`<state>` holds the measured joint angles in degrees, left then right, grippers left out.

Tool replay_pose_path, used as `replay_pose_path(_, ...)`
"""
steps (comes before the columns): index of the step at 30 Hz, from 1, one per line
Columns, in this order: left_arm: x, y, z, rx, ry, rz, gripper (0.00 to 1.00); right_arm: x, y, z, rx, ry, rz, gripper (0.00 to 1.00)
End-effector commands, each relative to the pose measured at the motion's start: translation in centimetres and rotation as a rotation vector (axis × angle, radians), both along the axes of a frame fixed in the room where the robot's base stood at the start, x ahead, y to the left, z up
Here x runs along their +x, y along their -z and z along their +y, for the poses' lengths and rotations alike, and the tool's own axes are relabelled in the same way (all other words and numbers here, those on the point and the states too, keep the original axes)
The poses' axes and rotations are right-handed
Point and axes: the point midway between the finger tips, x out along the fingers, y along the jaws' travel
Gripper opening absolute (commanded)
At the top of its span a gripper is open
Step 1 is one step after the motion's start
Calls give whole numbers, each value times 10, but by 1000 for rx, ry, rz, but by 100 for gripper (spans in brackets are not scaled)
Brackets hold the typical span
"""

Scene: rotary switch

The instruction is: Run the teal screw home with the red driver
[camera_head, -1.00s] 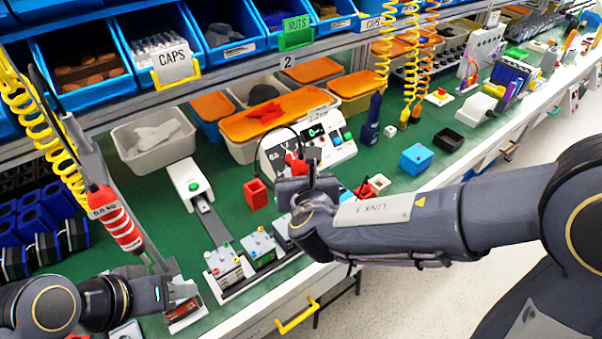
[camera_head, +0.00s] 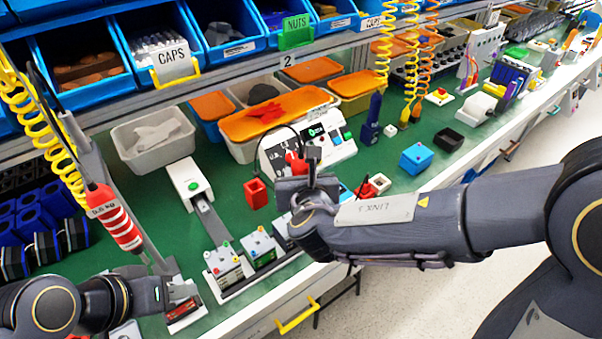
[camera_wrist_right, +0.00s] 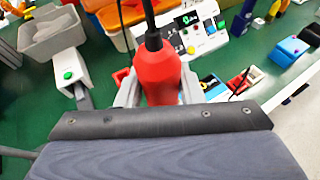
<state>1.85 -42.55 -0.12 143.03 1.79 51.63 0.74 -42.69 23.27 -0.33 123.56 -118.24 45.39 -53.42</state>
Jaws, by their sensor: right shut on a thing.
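The red driver (camera_wrist_right: 160,78) is held upright in my right gripper (camera_wrist_right: 158,94), between its two grey fingers. A dark cable rises from its top. In the head view the driver (camera_head: 297,162) shows only partly behind my right gripper (camera_head: 306,182), above the bench near the control box. Its tip is hidden. I cannot pick out the teal screw. My left gripper (camera_head: 180,291) is low at the front left, beside a small block with a red face (camera_head: 184,311). Its fingers are too small and overlapped to tell open from shut.
Several grey switch modules (camera_head: 262,247) stand on a rail at the front edge. A red open box (camera_head: 256,194) and a white control box (camera_head: 325,140) stand behind. A red-and-white tool (camera_head: 117,220) hangs on a yellow coil at left. Green bench (camera_head: 395,155) is partly clear.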

Motion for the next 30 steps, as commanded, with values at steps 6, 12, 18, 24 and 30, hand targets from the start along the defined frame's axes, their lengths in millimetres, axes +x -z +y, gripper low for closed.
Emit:
replay_pose_path(6, 0, 1, 0, 0, 0, 0, 35, 0, 0, 0, 0, 0, -3, 0)
replay_pose_path(12, 0, 6, 0, 0, 0, 0, 35, 0, 4, 0, 1, 0, -3, 0)
replay_pose_path(18, 0, 10, 0, 0, 0, 0, 35, 0, 8, 0, 1, 0, -3, 0)
replay_pose_path(24, 0, 13, 0, 0, 0, 0, 35, 0, 11, 0, 1, 0, -3, 0)
replay_pose_path(30, 0, 15, 0, 0, 0, 0, 35, 0, 13, 0, 0, 0, -3, 0)
